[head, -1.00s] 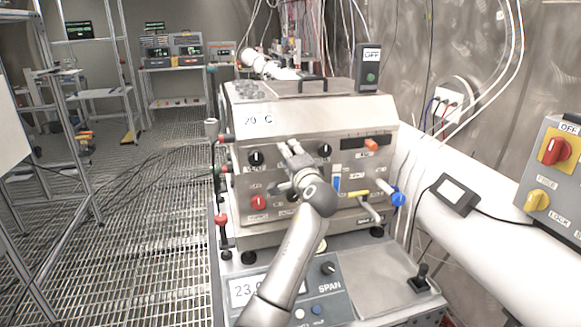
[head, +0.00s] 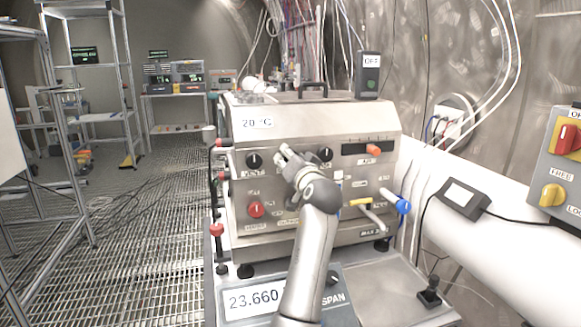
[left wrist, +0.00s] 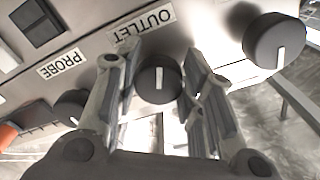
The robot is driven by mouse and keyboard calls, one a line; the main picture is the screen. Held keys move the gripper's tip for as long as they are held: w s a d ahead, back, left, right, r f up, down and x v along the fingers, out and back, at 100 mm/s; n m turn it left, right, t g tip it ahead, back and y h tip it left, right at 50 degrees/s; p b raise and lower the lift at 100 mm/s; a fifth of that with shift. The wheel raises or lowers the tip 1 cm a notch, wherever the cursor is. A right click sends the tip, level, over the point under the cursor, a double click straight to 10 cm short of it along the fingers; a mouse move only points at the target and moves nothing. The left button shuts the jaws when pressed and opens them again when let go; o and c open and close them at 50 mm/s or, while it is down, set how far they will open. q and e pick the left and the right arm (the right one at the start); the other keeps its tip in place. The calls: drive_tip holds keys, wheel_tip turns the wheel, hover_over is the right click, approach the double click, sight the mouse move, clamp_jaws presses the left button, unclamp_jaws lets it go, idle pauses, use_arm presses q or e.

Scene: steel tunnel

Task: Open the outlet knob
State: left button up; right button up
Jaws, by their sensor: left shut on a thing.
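The outlet knob (left wrist: 158,85) is a round black knob with a white pointer line, beside the OUTLET label (left wrist: 143,24), which appears upside down in the left wrist view. My left gripper (head: 284,153) reaches up to the front panel of the steel box (head: 310,125). In the left wrist view the fingers of my left gripper (left wrist: 158,72) stand on both sides of the knob, shut on it. The pointer runs nearly vertically there. In the head view my gripper hides this knob. My right gripper is not in view.
Other black knobs sit on either side, at left (head: 254,160) and right (head: 325,154). A red knob (head: 256,209) is lower left. A yellow-handled valve (head: 360,202) and blue valve knob (head: 403,207) stick out at right. A white pipe (head: 470,232) runs along the wall.

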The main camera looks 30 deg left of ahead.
use_arm(q)
drive_tip(key=shift+f+n, duration=0.15)
drive_tip(key=shift+n, duration=0.15)
idle(0.4)
drive_tip(key=o, duration=1)
drive_tip(key=shift+o, duration=0.2)
drive_tip(key=v, duration=1.2)
